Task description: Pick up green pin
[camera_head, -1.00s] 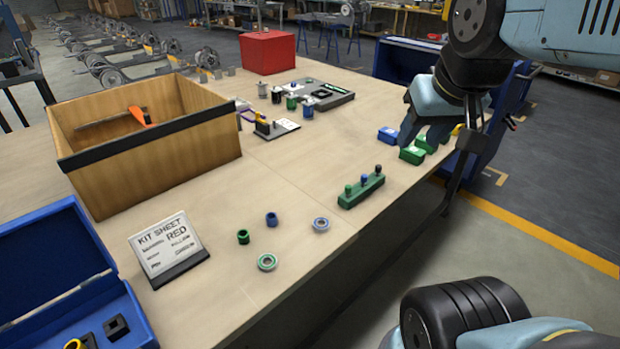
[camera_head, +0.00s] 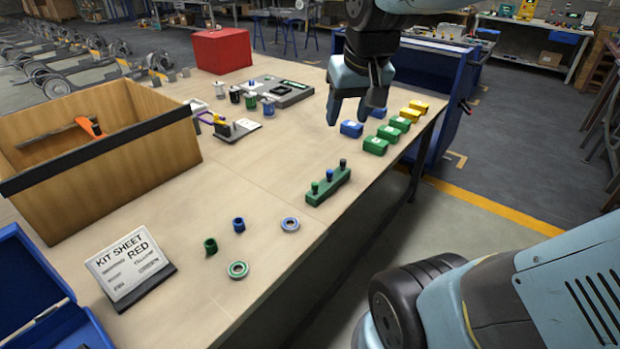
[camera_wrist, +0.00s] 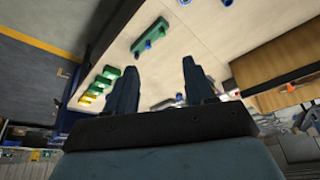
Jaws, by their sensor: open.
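A green block (camera_head: 334,190) lies near the table's right edge with a row of upright pins in it. The green pin (camera_head: 315,188) stands at its near end, a blue pin (camera_head: 330,175) in the middle and a dark pin (camera_head: 343,163) at the far end. My gripper (camera_head: 347,119) is open and empty, above the table and beyond the block in the head view. In the wrist view my gripper (camera_wrist: 160,66) shows its fingers wide apart, with the green block (camera_wrist: 150,36) beyond the tips; the pin colours are hard to tell there.
Small blue, green (camera_head: 375,146) and yellow (camera_head: 411,114) boxes stand along the right edge. Rings (camera_head: 290,224) and cylinders (camera_head: 239,225) lie left of the block. A wooden crate (camera_head: 150,130) and a kit sheet (camera_head: 125,262) stand at left. The table's middle is clear.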

